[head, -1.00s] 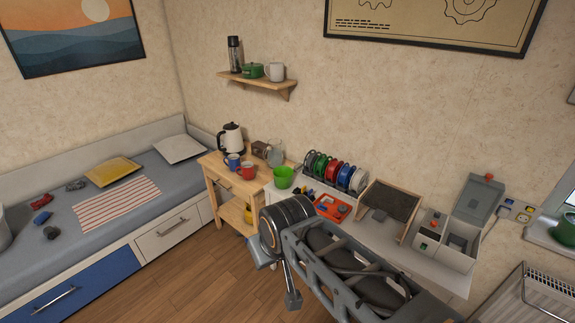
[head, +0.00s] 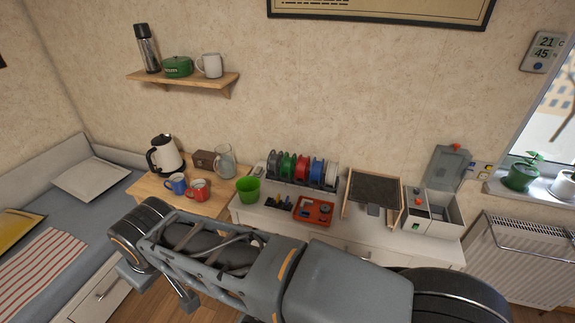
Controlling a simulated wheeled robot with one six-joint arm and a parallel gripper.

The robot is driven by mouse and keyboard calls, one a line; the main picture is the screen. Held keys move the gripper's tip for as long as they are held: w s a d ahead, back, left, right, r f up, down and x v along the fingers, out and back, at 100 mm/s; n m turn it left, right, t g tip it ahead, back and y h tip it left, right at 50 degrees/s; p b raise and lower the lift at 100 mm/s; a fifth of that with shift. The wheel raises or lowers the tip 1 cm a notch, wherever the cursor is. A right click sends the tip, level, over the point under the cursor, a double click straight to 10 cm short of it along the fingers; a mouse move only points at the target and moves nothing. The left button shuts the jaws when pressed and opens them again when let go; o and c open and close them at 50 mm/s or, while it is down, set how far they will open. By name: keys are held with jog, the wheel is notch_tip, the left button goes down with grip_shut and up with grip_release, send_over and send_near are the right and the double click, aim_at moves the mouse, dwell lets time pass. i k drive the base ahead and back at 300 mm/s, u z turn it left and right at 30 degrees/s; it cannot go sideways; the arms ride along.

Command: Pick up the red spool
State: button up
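The red spool (head: 301,169) stands upright in a row of spools on a rack at the back of the white worktop, against the wall. The green spool (head: 287,165) is to its left and the blue spool (head: 316,171) to its right. My arm crosses the lower part of the head view, well in front of and below the rack. Its far end, with what seems to be my gripper (head: 160,288), is at the lower left, apart from the spools. The fingers are not clear enough to tell whether they are open or shut.
A dark spool and a white spool (head: 331,174) end the row. In front are a red tray (head: 314,210) and a dark holder of small parts. A green cup (head: 248,189) stands left, a framed dark panel (head: 374,188) and grey bins right. Space above the spools is clear.

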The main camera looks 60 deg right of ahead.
aim_at(303, 165)
jog(key=z, duration=0.4)
jog(key=i, duration=0.8)
jog(key=z, duration=1.25)
jog(key=i, duration=0.55)
jog(key=z, duration=0.6)
